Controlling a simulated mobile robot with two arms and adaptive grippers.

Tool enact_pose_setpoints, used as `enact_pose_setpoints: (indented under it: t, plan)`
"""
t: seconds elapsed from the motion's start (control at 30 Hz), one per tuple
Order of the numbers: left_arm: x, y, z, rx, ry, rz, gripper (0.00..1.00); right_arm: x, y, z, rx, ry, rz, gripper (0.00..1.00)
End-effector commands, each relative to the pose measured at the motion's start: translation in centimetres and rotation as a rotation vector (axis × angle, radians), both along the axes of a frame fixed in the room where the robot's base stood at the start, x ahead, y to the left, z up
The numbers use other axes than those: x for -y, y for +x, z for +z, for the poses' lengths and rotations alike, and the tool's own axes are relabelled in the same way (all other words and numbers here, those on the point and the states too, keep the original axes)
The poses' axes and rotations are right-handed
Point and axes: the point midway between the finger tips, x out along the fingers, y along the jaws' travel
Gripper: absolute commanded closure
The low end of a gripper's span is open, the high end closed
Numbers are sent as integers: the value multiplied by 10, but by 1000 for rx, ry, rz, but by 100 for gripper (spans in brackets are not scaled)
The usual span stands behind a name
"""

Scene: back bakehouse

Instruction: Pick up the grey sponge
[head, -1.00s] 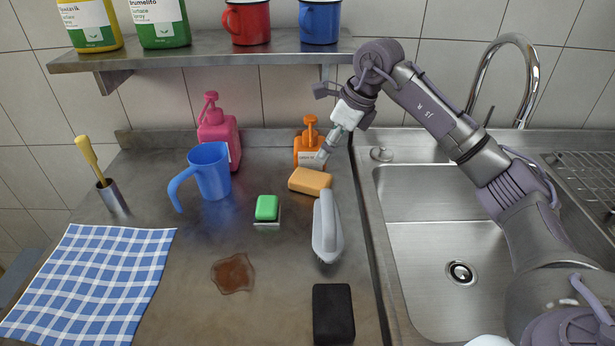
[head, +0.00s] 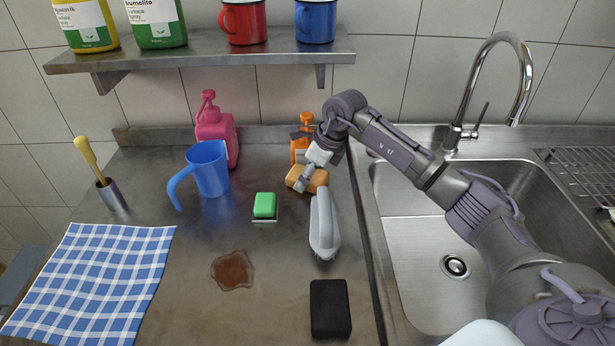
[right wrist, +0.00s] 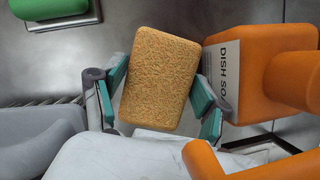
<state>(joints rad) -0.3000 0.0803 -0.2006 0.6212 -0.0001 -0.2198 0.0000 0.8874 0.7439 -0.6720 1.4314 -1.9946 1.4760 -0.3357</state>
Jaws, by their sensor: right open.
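A very dark grey, nearly black block (head: 330,308) lies flat at the front right of the counter in the head view. It is the only greyish sponge-shaped thing; I cannot tell its texture. An orange-tan sponge (head: 316,179) lies farther back, below my right gripper (head: 306,181), which partly covers it. In the right wrist view the orange sponge (right wrist: 160,80) shows its porous top between the two teal-padded fingers of my right gripper (right wrist: 160,90). The fingers are open, with gaps on both sides. My left gripper is not in view.
An orange dish soap bottle (right wrist: 222,70) stands close beside the right finger. A grey-handled brush (head: 323,225) lies between the sponge and the dark block. A green sponge (head: 265,205), a blue jug (head: 208,168) and a brown spill (head: 233,270) are to the left. The sink (head: 430,235) is right.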

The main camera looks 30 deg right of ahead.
Motion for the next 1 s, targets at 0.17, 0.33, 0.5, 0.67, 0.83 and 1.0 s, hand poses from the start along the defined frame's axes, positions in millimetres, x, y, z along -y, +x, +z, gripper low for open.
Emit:
enact_pose_setpoints:
  t: [0.17,0.33,0.5,0.67,0.83,1.0]
  plan:
    - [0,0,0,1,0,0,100,0,0,0,0,0,0,26]
    - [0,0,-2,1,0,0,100,1,0,-2,0,-1,0,26]
    - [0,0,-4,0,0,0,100,1,0,-4,0,-1,0,26]
    - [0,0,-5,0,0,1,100,1,0,-5,0,-1,0,26]
    - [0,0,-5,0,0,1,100,1,0,-5,0,-1,0,26]
    - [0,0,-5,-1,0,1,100,1,0,-5,0,-1,0,47]
